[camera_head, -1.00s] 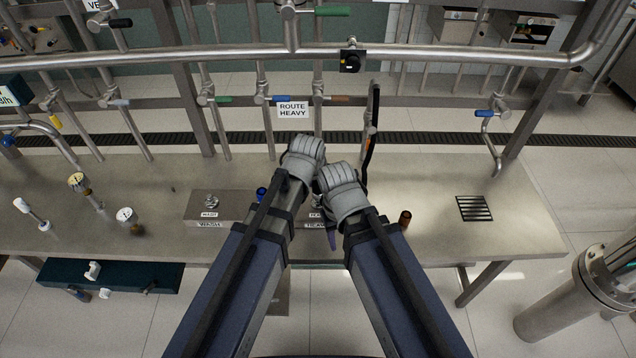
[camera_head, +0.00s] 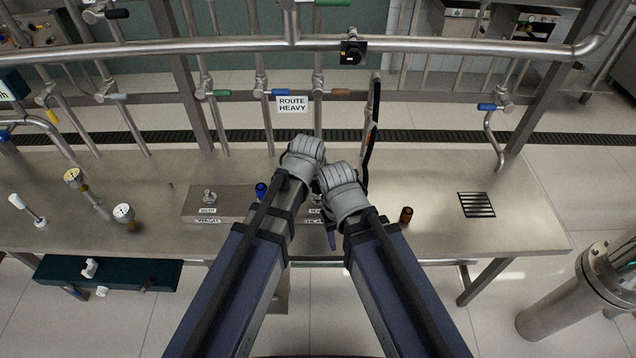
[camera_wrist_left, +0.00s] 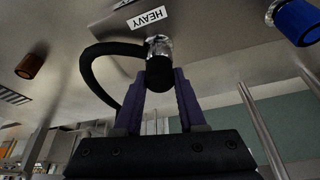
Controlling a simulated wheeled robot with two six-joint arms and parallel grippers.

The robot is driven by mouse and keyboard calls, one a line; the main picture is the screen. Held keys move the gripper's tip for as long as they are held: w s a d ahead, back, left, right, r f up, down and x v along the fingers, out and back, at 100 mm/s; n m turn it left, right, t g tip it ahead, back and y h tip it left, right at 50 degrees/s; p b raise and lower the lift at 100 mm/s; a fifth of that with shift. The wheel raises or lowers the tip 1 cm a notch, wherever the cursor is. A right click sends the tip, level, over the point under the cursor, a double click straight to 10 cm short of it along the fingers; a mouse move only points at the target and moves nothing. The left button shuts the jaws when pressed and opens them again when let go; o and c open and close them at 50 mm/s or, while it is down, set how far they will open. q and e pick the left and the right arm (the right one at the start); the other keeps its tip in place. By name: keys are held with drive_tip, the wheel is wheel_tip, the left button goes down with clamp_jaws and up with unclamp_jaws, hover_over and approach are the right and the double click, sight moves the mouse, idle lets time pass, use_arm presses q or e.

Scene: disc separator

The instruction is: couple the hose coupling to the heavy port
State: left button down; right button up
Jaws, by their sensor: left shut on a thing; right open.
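In the left wrist view my left gripper (camera_wrist_left: 160,105) is shut on the black hose coupling (camera_wrist_left: 160,72). A black hose (camera_wrist_left: 93,65) curves away from it to the left. A shiny metal collar (camera_wrist_left: 158,45) stands between the coupling and the steel box with the HEAVY label (camera_wrist_left: 147,19), which appears upside down. I cannot tell which part is port and which is coupling, or whether they are fully joined. In the head view my left gripper (camera_head: 303,157) hides the coupling and most of the port. My right gripper (camera_head: 332,236) is close beside it, open, its purple finger pointing down.
A second steel box (camera_head: 196,205) stands left on the bench. A blue cap (camera_head: 261,190) and a brown cap (camera_head: 406,215) flank my arms. A ROUTE HEAVY sign (camera_head: 293,104) hangs behind, below a horizontal pipe (camera_head: 200,48). The right of the bench is clear around a grate (camera_head: 476,205).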

use_arm(q)
drive_tip(key=shift+f, duration=0.1)
drive_tip(key=shift+c, duration=2)
unclamp_jaws()
drive_tip(key=w+d+p+v, duration=0.1)
drive_tip(key=p+v, duration=1)
drive_tip(key=shift+a+r, duration=0.35)
drive_tip(key=shift+r, duration=0.2)
drive_tip(key=shift+a, duration=0.1)
